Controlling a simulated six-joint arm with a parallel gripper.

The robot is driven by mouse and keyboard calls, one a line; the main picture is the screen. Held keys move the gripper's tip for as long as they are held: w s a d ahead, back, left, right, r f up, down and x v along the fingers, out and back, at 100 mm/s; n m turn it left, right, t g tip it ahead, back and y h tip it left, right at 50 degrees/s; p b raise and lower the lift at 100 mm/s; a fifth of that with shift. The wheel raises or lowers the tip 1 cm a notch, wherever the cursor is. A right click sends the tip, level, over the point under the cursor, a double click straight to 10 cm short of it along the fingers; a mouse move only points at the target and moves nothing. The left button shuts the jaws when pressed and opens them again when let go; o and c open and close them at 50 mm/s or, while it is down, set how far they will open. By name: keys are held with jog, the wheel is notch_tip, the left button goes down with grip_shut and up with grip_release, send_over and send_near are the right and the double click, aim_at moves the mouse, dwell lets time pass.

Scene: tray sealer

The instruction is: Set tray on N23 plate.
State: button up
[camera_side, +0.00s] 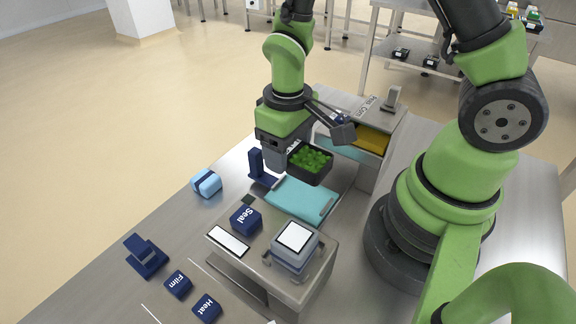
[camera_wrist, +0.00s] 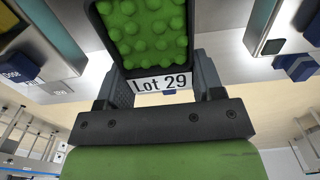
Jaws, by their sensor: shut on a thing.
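A black tray (camera_side: 322,178) filled with round green pieces is held in my gripper (camera_side: 283,160). In the wrist view the tray (camera_wrist: 150,67) shows a white "Lot 29" label on its near wall, between the two fingers of my gripper (camera_wrist: 163,84). My gripper is shut on that near wall. In the side view the tray appears raised, behind a flat teal plate (camera_side: 298,199) on the sealer. No N23 marking is readable, so I cannot tell which plate bears it.
A housing with a yellow part (camera_side: 373,139) stands behind the tray to the right. A dark blue upright bracket (camera_side: 257,164) stands left of the teal plate. Blocks marked Seal (camera_side: 246,219), Film (camera_side: 177,284) and Heat (camera_side: 206,307) are nearer. A light blue roll (camera_side: 206,183) lies left.

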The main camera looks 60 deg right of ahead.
notch_tip(320, 180, up, 2)
jog(key=shift+w+r, duration=0.1)
jog(key=shift+r, duration=0.05)
jog(key=w+d+f+m, duration=0.1)
jog(key=w+d+m, duration=0.2)
jog(key=d+m, duration=0.6)
jog(key=w+d+m, duration=0.4)
jog(key=d+m, duration=0.2)
jog(key=m, duration=0.5)
jog(key=s+d+f+m, duration=0.1)
jog(key=d+m, duration=0.7)
jog(key=s+d+f+m, duration=0.2)
jog(key=d+m, duration=0.5)
jog(key=m, duration=0.1)
jog(key=shift+f, duration=3.35)
jog(key=shift+f, duration=0.2)
